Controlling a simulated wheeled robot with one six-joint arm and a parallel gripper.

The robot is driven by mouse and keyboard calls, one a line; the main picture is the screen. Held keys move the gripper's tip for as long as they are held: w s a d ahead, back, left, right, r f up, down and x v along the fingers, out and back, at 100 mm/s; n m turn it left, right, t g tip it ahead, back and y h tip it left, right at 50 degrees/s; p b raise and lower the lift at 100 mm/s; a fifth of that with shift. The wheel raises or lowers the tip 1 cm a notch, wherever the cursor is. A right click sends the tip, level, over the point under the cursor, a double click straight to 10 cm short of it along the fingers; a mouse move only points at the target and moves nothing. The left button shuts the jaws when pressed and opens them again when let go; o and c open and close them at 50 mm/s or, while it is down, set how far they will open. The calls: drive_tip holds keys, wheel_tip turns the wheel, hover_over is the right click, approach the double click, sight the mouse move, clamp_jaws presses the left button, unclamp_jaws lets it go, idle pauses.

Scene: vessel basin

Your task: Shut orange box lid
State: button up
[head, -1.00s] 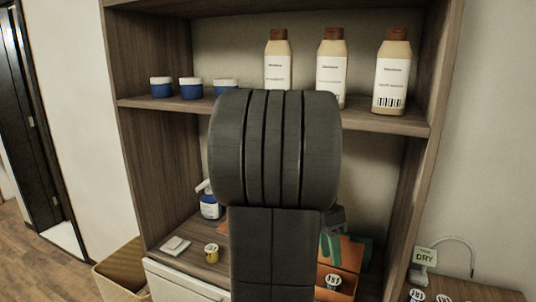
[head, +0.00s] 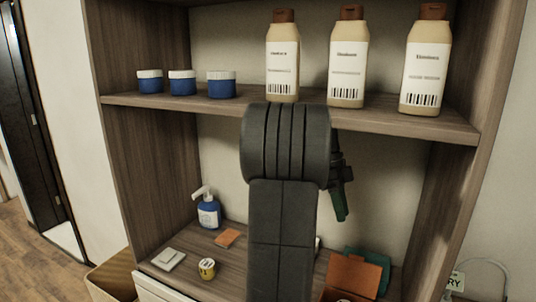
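The orange box (head: 352,276) is at the lower right on the lower shelf, cut off by the bottom edge of the head view. An orange panel of it stands tilted up, with a teal piece (head: 375,262) behind it. I cannot tell how far the lid is open. My gripper (head: 341,200) is mostly hidden behind my own dark arm. A dark part with a green tip shows to the arm's right, above and apart from the box. Whether the green tip is a finger or something held is unclear.
A blue pump bottle (head: 208,213), a flat orange piece (head: 228,238), a white dish (head: 168,259) and a small yellow jar (head: 207,268) are on the lower shelf (head: 226,262). Above, the upper shelf (head: 300,112) holds tan bottles (head: 347,62) and blue jars (head: 182,83).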

drive_tip(key=x, duration=0.5)
drive_tip(key=shift+f, duration=0.1)
drive_tip(key=shift+s, duration=0.1)
